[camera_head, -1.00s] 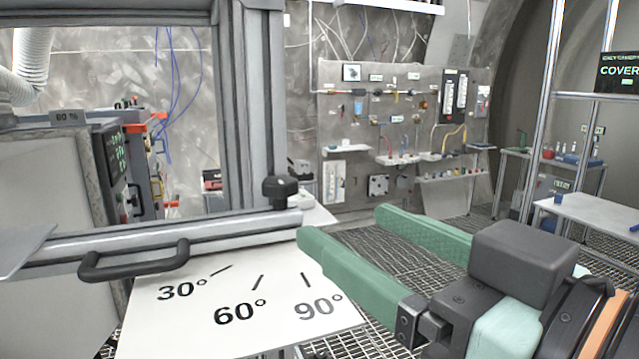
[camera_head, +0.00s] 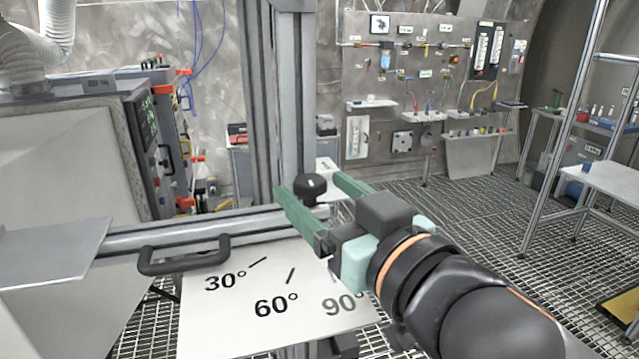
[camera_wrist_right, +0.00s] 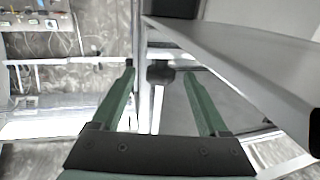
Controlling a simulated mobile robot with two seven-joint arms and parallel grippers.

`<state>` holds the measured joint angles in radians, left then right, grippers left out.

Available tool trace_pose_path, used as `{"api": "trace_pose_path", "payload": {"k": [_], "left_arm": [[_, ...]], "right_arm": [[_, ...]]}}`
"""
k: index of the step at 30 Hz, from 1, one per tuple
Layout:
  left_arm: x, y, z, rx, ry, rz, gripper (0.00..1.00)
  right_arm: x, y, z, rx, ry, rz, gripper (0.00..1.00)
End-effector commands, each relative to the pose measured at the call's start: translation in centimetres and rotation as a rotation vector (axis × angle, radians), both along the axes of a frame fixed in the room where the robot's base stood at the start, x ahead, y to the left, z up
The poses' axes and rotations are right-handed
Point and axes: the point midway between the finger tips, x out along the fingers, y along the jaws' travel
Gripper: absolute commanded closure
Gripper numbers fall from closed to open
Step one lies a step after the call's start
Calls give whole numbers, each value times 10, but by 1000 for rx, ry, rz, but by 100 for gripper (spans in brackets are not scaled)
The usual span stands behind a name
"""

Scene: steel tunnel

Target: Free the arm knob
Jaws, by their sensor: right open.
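The arm knob (camera_head: 311,186) is a black lobed knob at the right end of the grey metal arm (camera_head: 190,232), by the upright post. My right gripper (camera_head: 308,184) is open, with its green fingers pointing at the knob from the front right. In the head view the two fingertips appear on either side of the knob. In the right wrist view the knob (camera_wrist_right: 160,73) shows beyond and between the open fingers (camera_wrist_right: 158,78), and I cannot tell whether they touch it. My left gripper is not in view.
A black handle (camera_head: 185,256) is fixed on the arm. A white angle plate (camera_head: 235,318) marked 30°, 60° and 90° lies below. The upright post (camera_head: 290,90) stands close behind the knob. A panel with shelves (camera_head: 430,80) is at the back. Open grating floor lies right.

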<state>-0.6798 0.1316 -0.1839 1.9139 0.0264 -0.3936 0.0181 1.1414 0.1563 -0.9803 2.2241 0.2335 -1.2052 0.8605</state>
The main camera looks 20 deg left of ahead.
Motion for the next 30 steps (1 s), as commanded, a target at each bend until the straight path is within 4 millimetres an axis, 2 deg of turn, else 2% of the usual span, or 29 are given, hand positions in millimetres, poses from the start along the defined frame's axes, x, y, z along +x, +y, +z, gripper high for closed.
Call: {"api": "trace_pose_path", "payload": {"k": [10,11,30], "left_arm": [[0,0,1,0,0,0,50],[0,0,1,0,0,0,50],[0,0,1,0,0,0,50]], "right_arm": [[3,3,0,-1,-1,0,22],[3,3,0,-1,-1,0,25],[3,3,0,0,0,0,97]]}}
